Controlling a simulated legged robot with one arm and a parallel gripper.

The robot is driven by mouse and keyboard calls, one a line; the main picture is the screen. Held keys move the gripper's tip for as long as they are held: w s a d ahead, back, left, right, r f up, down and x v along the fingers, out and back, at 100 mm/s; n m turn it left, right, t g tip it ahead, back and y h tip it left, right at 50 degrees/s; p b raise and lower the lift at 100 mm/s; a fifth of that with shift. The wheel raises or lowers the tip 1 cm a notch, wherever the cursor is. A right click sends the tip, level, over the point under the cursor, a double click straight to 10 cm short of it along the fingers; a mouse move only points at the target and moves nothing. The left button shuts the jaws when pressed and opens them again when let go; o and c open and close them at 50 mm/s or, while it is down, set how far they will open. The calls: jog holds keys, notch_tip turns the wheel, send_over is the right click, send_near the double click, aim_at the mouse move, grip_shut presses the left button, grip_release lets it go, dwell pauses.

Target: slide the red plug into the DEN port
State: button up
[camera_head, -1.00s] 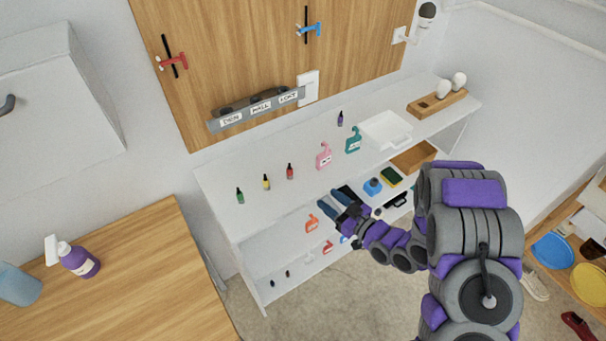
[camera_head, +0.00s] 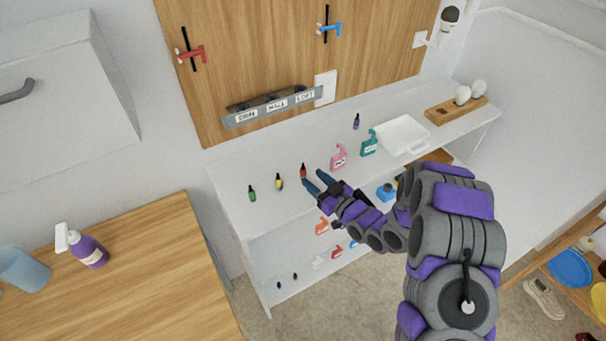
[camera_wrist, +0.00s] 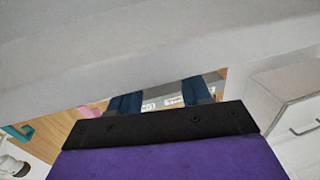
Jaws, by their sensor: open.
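In the wrist view my gripper (camera_wrist: 160,97) shows both fingers apart, with labels beyond, and no red plug.
A green plug (camera_head: 252,194) stands left of the yellow one.

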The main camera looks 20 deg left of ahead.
aim_at(305, 171)
jog(key=shift+r+b+x, duration=0.15)
jog(key=shift+b+x, duration=0.2)
jog(key=shift+x, duration=0.8)
jog(key=shift+r+b+x, duration=0.15)
jog(key=shift+b+x, duration=0.2)
jog(key=shift+x, duration=0.8)
jog(key=shift+w+a, duration=0.15)
jog(key=shift+a, duration=0.45)
grip_shut()
